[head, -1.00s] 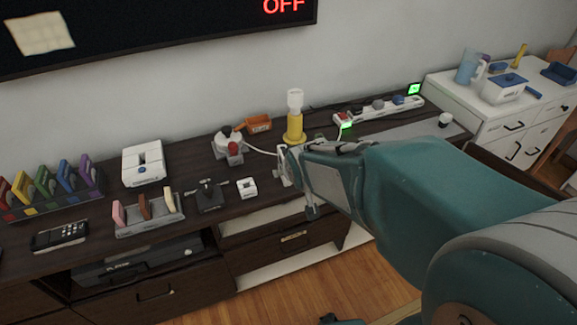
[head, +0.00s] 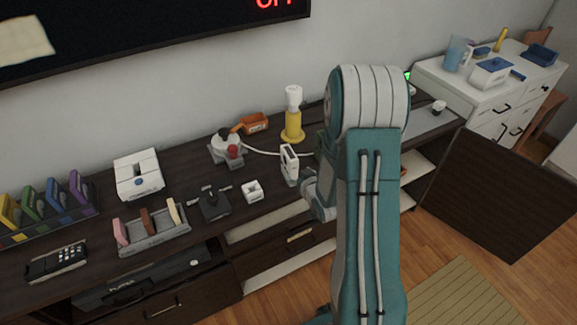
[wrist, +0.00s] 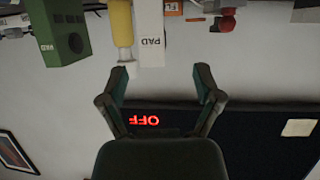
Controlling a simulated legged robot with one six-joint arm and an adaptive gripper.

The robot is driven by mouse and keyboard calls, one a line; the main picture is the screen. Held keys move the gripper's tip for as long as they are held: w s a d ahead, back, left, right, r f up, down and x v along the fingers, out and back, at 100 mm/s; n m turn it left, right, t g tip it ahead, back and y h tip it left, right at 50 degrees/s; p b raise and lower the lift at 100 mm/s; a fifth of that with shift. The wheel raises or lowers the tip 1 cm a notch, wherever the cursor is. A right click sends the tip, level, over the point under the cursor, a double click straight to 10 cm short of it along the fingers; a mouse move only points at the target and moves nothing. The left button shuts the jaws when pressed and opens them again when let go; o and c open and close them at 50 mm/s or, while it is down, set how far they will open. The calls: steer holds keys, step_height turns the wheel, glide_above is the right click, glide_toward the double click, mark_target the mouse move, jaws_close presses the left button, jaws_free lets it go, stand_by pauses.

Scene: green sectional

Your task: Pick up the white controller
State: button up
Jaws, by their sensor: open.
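A white upright block (head: 289,163) stands near the front edge of the dark cabinet, just left of my arm. It appears to be the white controller; the wrist view shows a white block marked PAD (wrist: 150,38), upside down. My gripper (wrist: 161,78) is open and empty in the wrist view, its two fingers spread below the block in the picture and apart from it. In the head view my arm hides most of the gripper.
A yellow bottle-like object (head: 292,122) stands close behind the white block. A green box (wrist: 62,35) is beside it in the wrist view. A black joystick (head: 214,203), small white box (head: 252,190) and white console (head: 138,173) lie left. An open dark door (head: 505,195) is at right.

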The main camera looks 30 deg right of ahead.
mark_target(294, 166)
steer(key=x, duration=0.3)
steer(key=shift+w+d+f, duration=0.1)
steer(key=shift+w+f, duration=0.05)
steer(key=shift+w, duration=0.2)
steer(key=shift+w+d+f, duration=0.1)
steer(key=shift+w+d, duration=0.15)
steer(key=shift+d, duration=0.05)
steer(key=x, duration=0.4)
steer(key=shift+w+d+r, duration=0.2)
steer(key=shift+w, duration=0.15)
steer(key=shift+w+a, duration=0.2)
steer(key=shift+d, duration=0.25)
jaws_close()
